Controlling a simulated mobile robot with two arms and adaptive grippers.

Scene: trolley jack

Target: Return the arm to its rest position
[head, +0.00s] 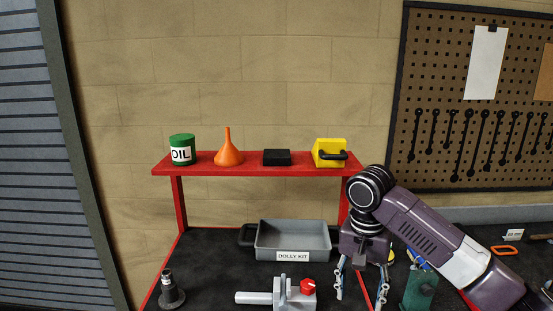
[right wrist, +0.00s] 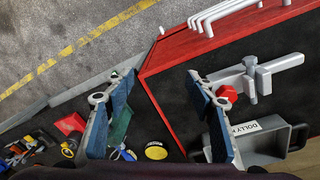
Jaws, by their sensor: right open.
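My right gripper (head: 361,287) hangs pointing down at the front right of the red-framed bench, fingers apart and nothing visible between them. Its arm comes in from the right. In the right wrist view, the two blue-padded fingers of this gripper (right wrist: 160,88) stand wide apart over the red edge of the bench. The grey tray labelled DOLLY KIT (head: 293,240) is left of the gripper. A grey part with a red knob (head: 281,292) lies in front of the tray, apart from the fingers. My left gripper is not in view.
A red shelf (head: 260,170) holds an oil can (head: 182,150), orange funnel (head: 228,152), black box (head: 276,158) and yellow case (head: 327,152). A dark stand (head: 171,291) is front left. A green object (head: 420,289) is right of the gripper. Loose tools lie lower left in the wrist view.

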